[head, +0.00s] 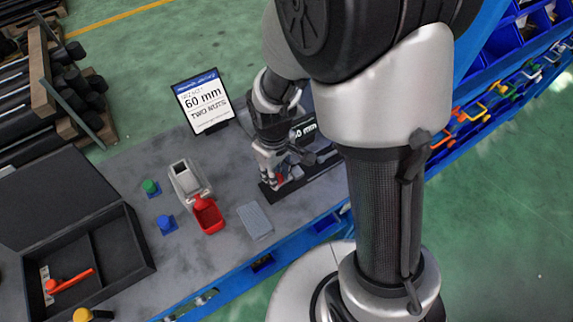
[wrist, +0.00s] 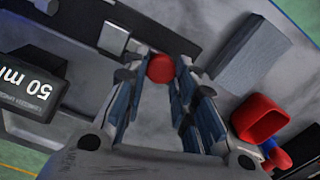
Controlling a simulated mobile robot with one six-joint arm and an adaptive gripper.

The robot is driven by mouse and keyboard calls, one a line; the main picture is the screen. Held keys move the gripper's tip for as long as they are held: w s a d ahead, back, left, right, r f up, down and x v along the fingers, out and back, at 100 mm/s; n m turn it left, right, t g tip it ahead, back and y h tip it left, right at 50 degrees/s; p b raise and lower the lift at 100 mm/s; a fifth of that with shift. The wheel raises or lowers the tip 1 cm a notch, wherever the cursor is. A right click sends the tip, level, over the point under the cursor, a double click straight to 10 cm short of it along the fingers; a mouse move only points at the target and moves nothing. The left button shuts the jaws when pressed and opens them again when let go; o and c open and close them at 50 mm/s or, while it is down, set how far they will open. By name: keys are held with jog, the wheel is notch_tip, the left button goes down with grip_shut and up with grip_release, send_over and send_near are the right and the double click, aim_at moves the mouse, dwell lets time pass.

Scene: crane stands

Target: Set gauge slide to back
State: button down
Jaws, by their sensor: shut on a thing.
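A red round knob (wrist: 160,68), which appears to be the gauge slide's handle, sits between my fingertips in the wrist view. My gripper (wrist: 161,78) is shut on it. The dark gauge rail (wrist: 85,23) runs beside the knob, with a small display (wrist: 34,88) reading about 50 mm. In the head view my gripper (head: 274,176) is low over the bench at the rail's near-left end. Only a bit of red shows there, and the display (head: 303,130) is partly covered by my arm.
A sign (head: 202,101) reads 60 mm, two nuts. A grey block (head: 255,221) and a red scoop-like tray (head: 208,215) lie close to my gripper.

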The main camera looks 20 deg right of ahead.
jog(key=shift+a, duration=0.1)
jog(key=c, duration=1.3)
grip_release()
jog(key=shift+a, duration=0.15)
notch_tip(320, 180, up, 12)
